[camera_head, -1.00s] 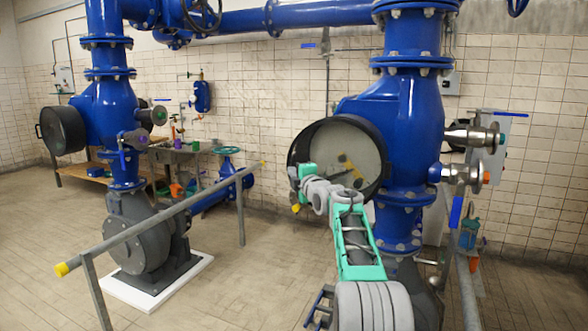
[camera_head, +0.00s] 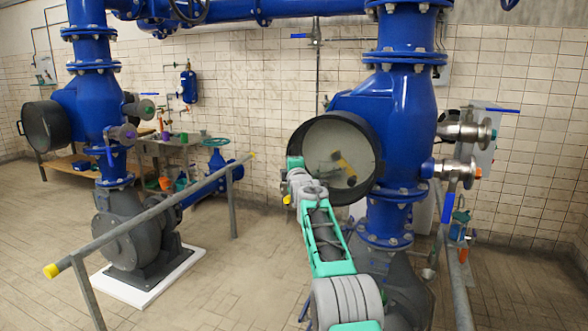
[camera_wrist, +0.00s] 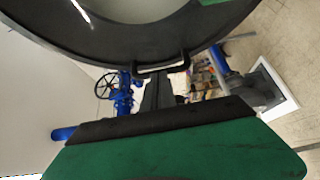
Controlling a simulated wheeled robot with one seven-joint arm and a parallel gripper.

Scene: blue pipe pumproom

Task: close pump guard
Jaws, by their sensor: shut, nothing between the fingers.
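The pump guard (camera_head: 372,140) is a round, black-rimmed cover on the left side of the right blue pump housing. Its pale face is turned towards the head camera, with a yellow and dark shape seen on or through it. In the wrist view its dark rim (camera_wrist: 215,30) arches across the top, with a black bracket handle (camera_wrist: 163,69) on its lower edge. My gripper (camera_head: 291,168) is at the guard's left edge in the head view. In the wrist view its dark, closed fingers (camera_wrist: 157,93) point at the handle; I cannot tell whether they touch it.
A grey railing (camera_head: 150,213) with yellow ends crosses the left foreground. A grey pump on a white plinth (camera_head: 140,285) stands behind it. A second blue pump with a similar black guard (camera_head: 45,127) is at far left. Tiled floor between is free.

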